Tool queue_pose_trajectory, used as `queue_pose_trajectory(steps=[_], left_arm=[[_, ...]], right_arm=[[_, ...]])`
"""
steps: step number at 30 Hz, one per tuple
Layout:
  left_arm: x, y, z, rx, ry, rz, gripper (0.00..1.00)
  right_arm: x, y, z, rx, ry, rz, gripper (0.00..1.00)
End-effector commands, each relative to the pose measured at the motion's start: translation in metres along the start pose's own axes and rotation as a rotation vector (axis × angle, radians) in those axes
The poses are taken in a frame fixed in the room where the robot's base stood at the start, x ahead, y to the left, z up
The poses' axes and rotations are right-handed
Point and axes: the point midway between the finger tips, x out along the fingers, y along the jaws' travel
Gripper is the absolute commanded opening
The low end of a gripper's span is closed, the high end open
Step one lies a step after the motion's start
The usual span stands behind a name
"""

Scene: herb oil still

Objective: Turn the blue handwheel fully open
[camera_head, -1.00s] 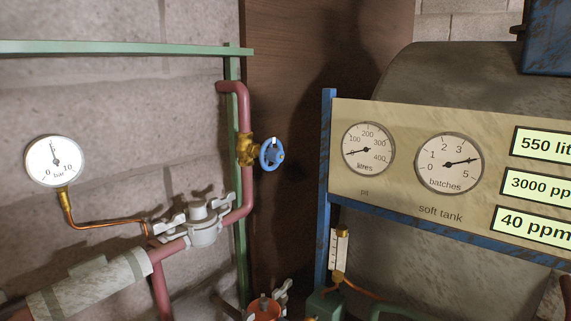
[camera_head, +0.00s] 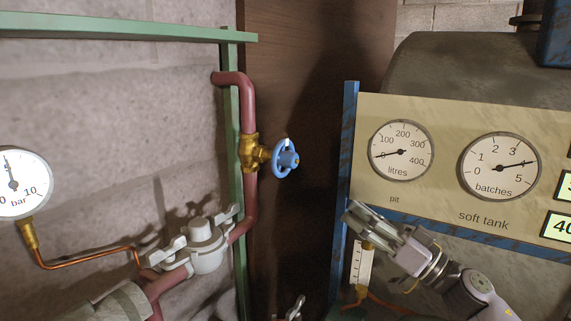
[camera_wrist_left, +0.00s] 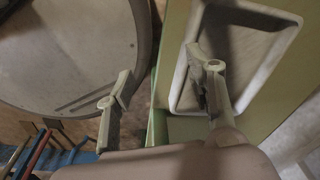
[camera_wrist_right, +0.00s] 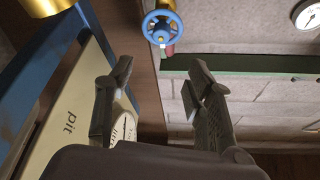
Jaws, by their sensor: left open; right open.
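The blue handwheel (camera_head: 285,158) sits on a brass valve (camera_head: 252,153) in a red pipe, left of centre in the head view. It also shows at the top of the right wrist view (camera_wrist_right: 161,27), beyond the fingertips. My right gripper (camera_head: 356,214) is open and empty, below and to the right of the handwheel, apart from it, in front of the gauge panel's lower left corner. Its two fingers show in the right wrist view (camera_wrist_right: 158,78). My left gripper (camera_wrist_left: 160,80) is open and empty in the left wrist view, above a tray and a round grey surface; it is outside the head view.
A gauge panel (camera_head: 420,194) in a blue frame (camera_head: 343,180) stands right of the handwheel. A grey clamped fitting (camera_head: 205,245) and a pressure gauge (camera_head: 15,182) are at left. A green post (camera_head: 235,110) stands behind the pipe. Space directly before the handwheel looks clear.

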Motion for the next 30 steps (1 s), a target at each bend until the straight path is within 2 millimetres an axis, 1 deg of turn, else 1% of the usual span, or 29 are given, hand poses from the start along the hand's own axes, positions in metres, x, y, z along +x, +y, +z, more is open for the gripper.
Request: queue_pose_trajectory(steps=[5,9,11,14,18,21,24,27,30], left_arm=[[-0.009,0.008,0.008,-0.002,-0.013,0.010,0.49],[-0.020,0.024,0.012,-0.004,-0.021,0.030,0.49],[-0.025,0.028,0.011,-0.003,-0.021,0.034,0.49],[-0.031,0.027,0.010,-0.002,-0.020,0.033,0.49],[-0.038,0.019,0.005,0.000,-0.014,0.024,0.49],[-0.042,0.015,0.001,-0.001,-0.009,0.019,0.49],[-0.045,0.013,-0.001,-0.003,-0.006,0.018,0.49],[-0.047,0.013,-0.001,-0.004,-0.006,0.017,0.49],[-0.048,0.013,-0.001,-0.004,-0.006,0.017,0.49]], right_arm=[[0.020,-0.002,-0.004,0.007,-0.004,-0.010,0.49],[0.049,-0.003,-0.006,0.007,-0.001,-0.010,0.49],[0.062,-0.004,-0.005,0.006,-0.002,-0.010,0.49],[0.084,-0.003,-0.005,0.007,-0.002,-0.009,0.49],[0.115,-0.004,-0.004,0.006,-0.002,-0.009,0.49],[0.134,-0.003,-0.003,0.008,-0.002,-0.009,0.49],[0.151,-0.004,-0.002,0.008,-0.003,-0.009,0.49],[0.163,-0.003,-0.001,0.007,-0.003,-0.007,0.49],[0.170,-0.003,-0.001,0.006,-0.003,-0.007,0.49]])
